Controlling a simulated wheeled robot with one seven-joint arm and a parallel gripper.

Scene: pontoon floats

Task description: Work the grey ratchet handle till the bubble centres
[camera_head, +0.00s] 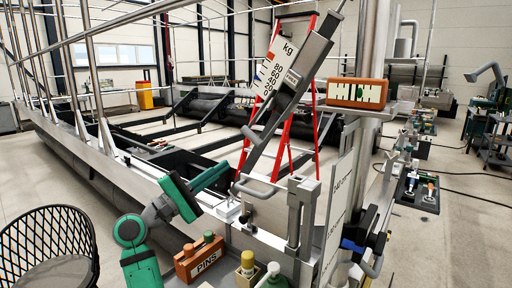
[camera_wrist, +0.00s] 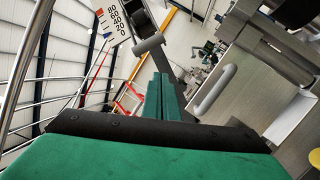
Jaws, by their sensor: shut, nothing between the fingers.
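My gripper (camera_head: 225,168) is shut and empty, its green fingers pointing up and right. In the wrist view its closed fingertips (camera_wrist: 161,80) stand in front of a dark lever. This dark grey lever (camera_head: 262,135) slants down from upper right and carries a light grey cross grip (camera_head: 250,134); the grip also shows in the wrist view (camera_wrist: 148,43), above the fingertips. I cannot tell whether the fingers touch the lever. A curved grey handle (camera_head: 258,190) lies lower, right of the fingers. An orange-brown level (camera_head: 330,99) has a pale, dark-marked window; its bubble is too small to make out.
A white kg scale plate (camera_head: 278,68) stands beside the lever. A PINS box (camera_head: 200,260) and bottles (camera_head: 247,268) sit in front, near my arm. A grey post (camera_head: 302,212) rises at right. A red ladder (camera_head: 315,140) is behind; a wire chair (camera_head: 55,245) is lower left.

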